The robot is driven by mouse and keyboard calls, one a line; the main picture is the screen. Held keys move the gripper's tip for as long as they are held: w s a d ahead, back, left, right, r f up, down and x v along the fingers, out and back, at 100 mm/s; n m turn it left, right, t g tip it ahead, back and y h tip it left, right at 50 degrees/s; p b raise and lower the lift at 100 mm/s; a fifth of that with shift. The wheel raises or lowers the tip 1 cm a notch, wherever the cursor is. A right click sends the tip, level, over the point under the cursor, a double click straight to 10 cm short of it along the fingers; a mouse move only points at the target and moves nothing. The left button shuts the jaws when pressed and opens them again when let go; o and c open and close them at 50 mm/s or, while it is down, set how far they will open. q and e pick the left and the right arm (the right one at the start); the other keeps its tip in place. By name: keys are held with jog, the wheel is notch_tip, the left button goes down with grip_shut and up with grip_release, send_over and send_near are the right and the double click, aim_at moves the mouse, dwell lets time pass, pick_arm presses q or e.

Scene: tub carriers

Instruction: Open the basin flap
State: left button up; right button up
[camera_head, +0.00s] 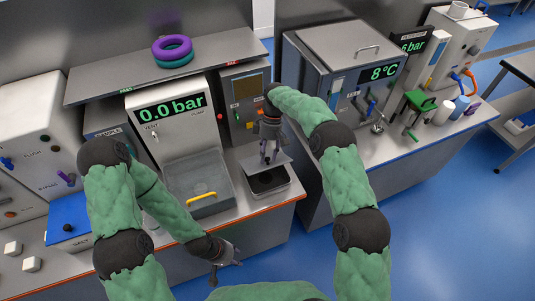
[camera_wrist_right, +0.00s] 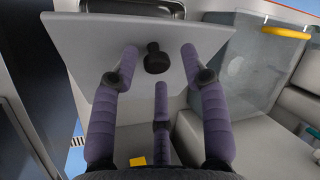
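The basin flap seems to be the clear grey cover (camera_head: 190,180) in front of the 0.0 bar machine, with a yellow bar handle (camera_head: 201,197) near its front edge. It looks lowered. The cover (camera_wrist_right: 238,62) and yellow handle (camera_wrist_right: 286,32) also show in the right wrist view. My left gripper (camera_head: 228,265) is empty, fingers spread, in front of the bench below the handle. My right gripper (camera_head: 268,157) is to the right of the basin, above a tilted grey plate (camera_wrist_right: 85,45). Its spread fingers (camera_wrist_right: 159,52) stand around the plate's black knob (camera_wrist_right: 156,60), with gaps visible.
Purple and teal rings (camera_head: 172,50) lie on the shelf. Blue floor is free in front of the right bench.

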jog(key=v, duration=1.2)
dwell(0.3)
